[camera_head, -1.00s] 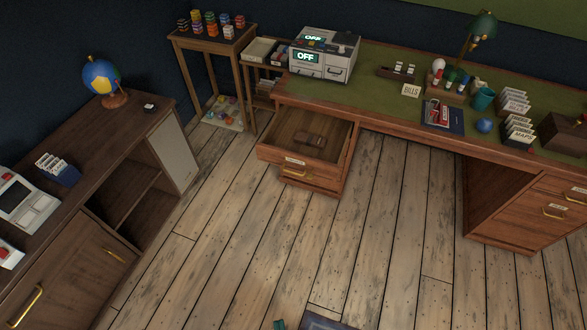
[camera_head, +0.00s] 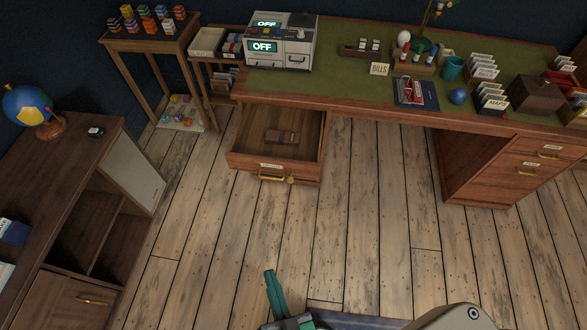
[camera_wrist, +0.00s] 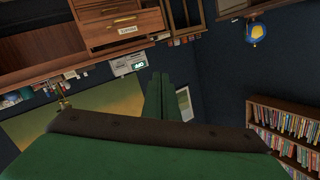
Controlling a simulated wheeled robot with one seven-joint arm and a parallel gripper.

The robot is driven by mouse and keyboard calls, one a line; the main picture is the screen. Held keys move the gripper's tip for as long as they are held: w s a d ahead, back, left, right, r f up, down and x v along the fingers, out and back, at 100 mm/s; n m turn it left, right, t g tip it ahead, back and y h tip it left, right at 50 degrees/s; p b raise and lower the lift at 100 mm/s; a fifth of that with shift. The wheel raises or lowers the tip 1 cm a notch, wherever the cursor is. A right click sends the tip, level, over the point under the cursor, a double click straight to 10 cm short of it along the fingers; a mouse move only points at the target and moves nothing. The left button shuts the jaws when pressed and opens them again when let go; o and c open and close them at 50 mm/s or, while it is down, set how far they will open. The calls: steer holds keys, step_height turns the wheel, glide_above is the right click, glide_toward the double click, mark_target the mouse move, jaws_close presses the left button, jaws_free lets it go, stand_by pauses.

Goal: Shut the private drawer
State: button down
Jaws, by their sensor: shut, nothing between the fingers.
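An open wooden drawer (camera_head: 271,168) sticks out from the left pedestal of the green-topped desk. It has a brass handle and a small label too small to read, and a brown item (camera_head: 281,137) lies inside. My gripper (camera_head: 272,295) shows only as a green finger at the bottom of the head view, well apart from the drawer. In the wrist view my green fingers (camera_wrist: 169,97) are together, with nothing between them. The wrist view looks upside down and shows labelled drawer fronts (camera_wrist: 124,30) at the top; which drawers these are I cannot tell.
The desk (camera_head: 370,92) carries an OFF-display machine (camera_head: 281,42), a bills holder and boxes. Its right pedestal (camera_head: 510,175) has shut drawers. A dark cabinet (camera_head: 75,190) with a globe (camera_head: 30,105) stands left. The wooden floor (camera_head: 370,220) before the drawer is clear.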

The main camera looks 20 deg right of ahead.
steer(key=w+d+f+m+h, duration=0.4)
steer(key=w+d+f+m, duration=0.3)
steer(key=w, duration=0.3)
steer(key=m+g+h, duration=0.2)
steer(key=m+h, duration=0.2)
steer(key=m, duration=0.8)
glide_toward(296, 164)
steer(key=x, duration=0.6)
steer(key=shift+w+d+f, duration=0.1)
steer(key=shift+w, duration=0.05)
